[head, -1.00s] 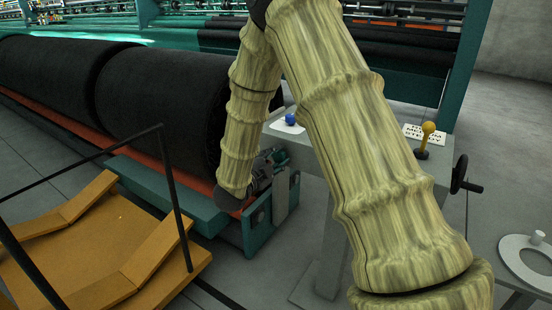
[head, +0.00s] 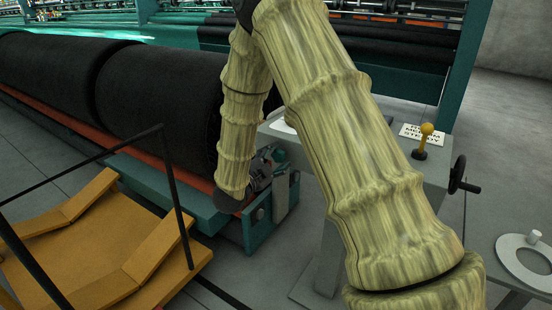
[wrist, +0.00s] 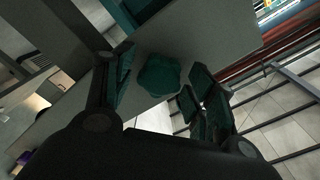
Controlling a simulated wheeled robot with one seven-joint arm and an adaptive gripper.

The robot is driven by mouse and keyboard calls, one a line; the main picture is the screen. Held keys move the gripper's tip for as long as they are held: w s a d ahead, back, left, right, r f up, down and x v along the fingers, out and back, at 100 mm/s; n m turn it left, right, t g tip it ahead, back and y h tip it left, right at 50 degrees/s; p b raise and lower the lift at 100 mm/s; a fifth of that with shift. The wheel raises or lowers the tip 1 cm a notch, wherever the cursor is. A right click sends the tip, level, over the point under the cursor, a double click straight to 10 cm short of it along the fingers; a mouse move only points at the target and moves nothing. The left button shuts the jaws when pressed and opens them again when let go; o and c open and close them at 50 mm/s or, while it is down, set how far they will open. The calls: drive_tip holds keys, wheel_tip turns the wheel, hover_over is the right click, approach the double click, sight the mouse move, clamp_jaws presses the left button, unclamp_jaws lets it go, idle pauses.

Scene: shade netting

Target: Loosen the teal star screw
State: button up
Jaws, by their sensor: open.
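The teal star screw (wrist: 158,76) shows in the wrist view as a dark teal lobed knob against a grey plate. My gripper (wrist: 160,88) is open, with one teal-padded finger on each side of the knob. In the head view my gripper (head: 267,168) is low by the teal end bracket (head: 257,228), partly hidden by my arm. I cannot make out the screw there for certain.
Large black rolls (head: 150,100) lie left of my arm. A grey stand with a yellow-knobbed lever (head: 426,130) and a black handwheel (head: 460,177) is at right. An orange cradle (head: 110,240) with black rails fills the lower left. Open floor shows below the bracket.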

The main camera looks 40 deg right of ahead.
sight(277, 158)
drive_tip(key=shift+v, duration=2.25)
drive_tip(key=shift+o, duration=0.2)
drive_tip(key=o, duration=0.5)
drive_tip(key=v, duration=1.2)
drive_tip(key=shift+f, duration=0.15)
